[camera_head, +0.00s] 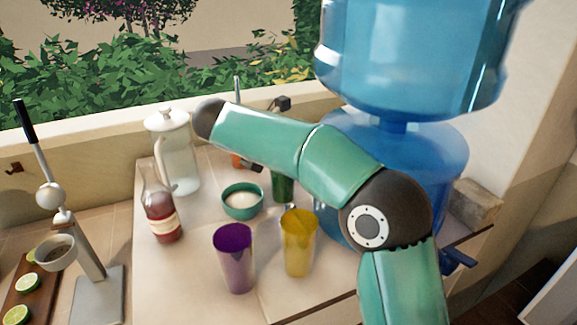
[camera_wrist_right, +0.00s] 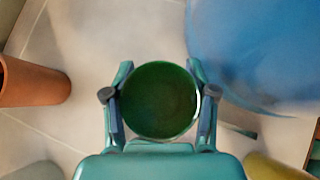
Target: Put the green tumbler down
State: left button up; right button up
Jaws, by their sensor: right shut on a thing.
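The green tumbler (camera_wrist_right: 158,101) shows from above in the right wrist view, round and dark inside. My right gripper (camera_wrist_right: 160,108) is shut on it, with one finger on each side. In the head view a small part of the green tumbler (camera_head: 282,188) shows beneath my right arm, behind the yellow tumbler, over the tiled counter (camera_head: 195,290). My arm hides its top and most of the gripper there. I cannot tell whether its base touches the counter. My left gripper is in neither view.
Near it are a yellow tumbler (camera_head: 299,245), a purple tumbler (camera_head: 235,262), a green bowl (camera_head: 242,201) and an orange cup (camera_wrist_right: 32,84). A large blue water dispenser (camera_head: 440,160) stands at right. A bottle (camera_head: 162,210) and glass pitcher (camera_head: 180,160) stand at left.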

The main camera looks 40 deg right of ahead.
jog(key=shift+f, duration=0.25)
jog(key=o, duration=1.5)
jog(key=shift+c, duration=0.2)
